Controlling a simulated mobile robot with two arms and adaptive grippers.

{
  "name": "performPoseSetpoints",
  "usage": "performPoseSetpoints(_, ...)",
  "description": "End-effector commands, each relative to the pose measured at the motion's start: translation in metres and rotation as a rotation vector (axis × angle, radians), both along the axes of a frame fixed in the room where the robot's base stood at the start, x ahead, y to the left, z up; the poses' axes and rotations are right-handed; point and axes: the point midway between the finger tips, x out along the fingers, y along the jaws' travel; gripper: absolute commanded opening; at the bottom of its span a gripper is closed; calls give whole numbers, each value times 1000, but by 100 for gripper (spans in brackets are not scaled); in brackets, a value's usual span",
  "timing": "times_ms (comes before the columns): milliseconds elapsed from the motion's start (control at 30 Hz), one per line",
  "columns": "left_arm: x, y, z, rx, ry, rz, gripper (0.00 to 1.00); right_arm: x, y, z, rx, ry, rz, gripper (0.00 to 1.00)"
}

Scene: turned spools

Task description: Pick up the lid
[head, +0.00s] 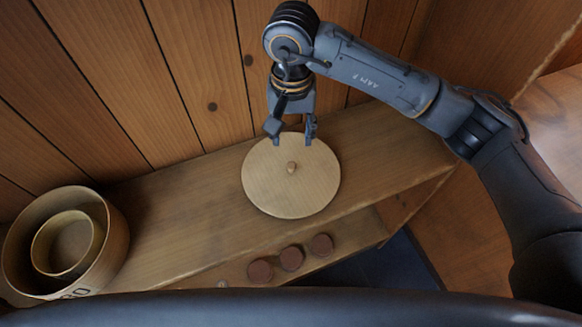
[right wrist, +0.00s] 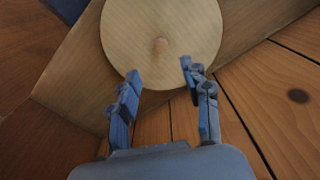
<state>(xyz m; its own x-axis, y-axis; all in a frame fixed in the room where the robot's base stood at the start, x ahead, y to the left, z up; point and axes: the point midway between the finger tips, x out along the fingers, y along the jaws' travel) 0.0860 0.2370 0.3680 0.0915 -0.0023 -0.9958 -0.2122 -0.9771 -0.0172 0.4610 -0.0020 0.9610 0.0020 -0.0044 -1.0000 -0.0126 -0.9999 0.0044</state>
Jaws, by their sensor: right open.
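The lid (head: 268,182) is a round, pale wooden disc with a small wooden knob (head: 291,167) at its centre. It lies on the wooden shelf top, near the middle of the head view. In the right wrist view the lid (right wrist: 185,25) fills the top middle, with its knob (right wrist: 160,46) facing me. My right gripper (head: 291,141) is open and empty at the lid's wall-side edge, short of the knob. Its two fingers (right wrist: 161,70) show apart in the right wrist view, with nothing between them. I cannot tell its exact height above the lid. My left gripper is not in view.
A round wooden box (head: 117,235) with a smaller round container (head: 92,243) inside stands at the left. Several dark reddish round pieces (head: 291,258) sit along the lower front. A plank wall (head: 190,60) rises close behind the shelf (head: 180,205). The shelf is clear right of the lid.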

Motion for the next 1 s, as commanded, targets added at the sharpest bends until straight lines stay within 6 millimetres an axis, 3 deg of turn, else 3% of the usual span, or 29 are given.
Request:
performPoseSetpoints(200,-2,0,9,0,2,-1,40,-1,0,-39,2,4,-2,48)
performPoseSetpoints(467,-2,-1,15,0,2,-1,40,-1,1,-59,4,6,-2,48)
performPoseSetpoints(700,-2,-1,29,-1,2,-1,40,0,2,-94,3,6,-4,48)
performPoseSetpoints(1000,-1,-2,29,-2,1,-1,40,1,2,-105,4,1,-1,48)
